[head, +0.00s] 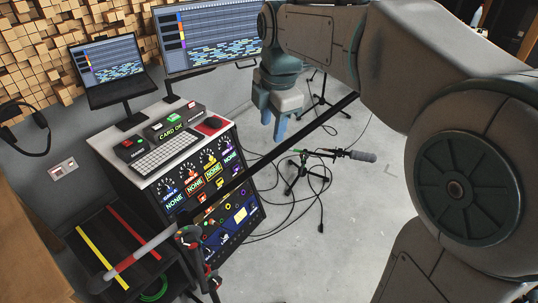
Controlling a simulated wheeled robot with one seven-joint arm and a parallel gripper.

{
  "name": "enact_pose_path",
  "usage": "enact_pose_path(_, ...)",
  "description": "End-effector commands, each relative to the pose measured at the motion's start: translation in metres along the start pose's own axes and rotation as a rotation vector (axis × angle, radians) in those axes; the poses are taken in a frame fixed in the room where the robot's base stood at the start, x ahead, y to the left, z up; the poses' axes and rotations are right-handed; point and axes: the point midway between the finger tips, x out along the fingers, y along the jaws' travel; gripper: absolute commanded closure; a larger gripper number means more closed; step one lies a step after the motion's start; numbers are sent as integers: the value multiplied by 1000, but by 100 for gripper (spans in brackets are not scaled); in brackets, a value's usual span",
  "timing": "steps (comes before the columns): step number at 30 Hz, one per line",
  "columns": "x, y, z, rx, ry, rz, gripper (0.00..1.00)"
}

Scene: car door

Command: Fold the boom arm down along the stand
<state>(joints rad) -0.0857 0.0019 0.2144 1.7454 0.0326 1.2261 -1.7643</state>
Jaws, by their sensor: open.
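The boom arm (247,175) is a long thin black pole. It slants across the view from a grey thick end section (145,250) at lower left up to the right, where its far end passes behind my arm. It crosses the stand (190,240) at a clutch with red and green parts; the stand's black post runs down out of the frame. My gripper (273,122), with blue fingers, is open and empty. It points down, and its fingertips appear just above the boom arm in the picture; whether they touch it I cannot tell.
A laptop (107,70) and monitor (210,38) are beyond. A low microphone stand (298,175) and loose cables lie on the otherwise clear floor at centre right.

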Motion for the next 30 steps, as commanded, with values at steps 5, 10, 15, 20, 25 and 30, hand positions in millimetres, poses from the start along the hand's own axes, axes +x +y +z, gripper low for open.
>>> enact_pose_path(5,37,-2,0,3,1,-6,59)
enact_pose_path(10,74,-2,0,4,2,-5,59)
enact_pose_path(15,102,-1,0,3,0,-4,59)
enact_pose_path(20,117,-1,0,4,0,-2,59)
enact_pose_path(25,122,-1,0,4,-1,0,59)
enact_pose_path(30,122,-1,0,4,-1,0,59)
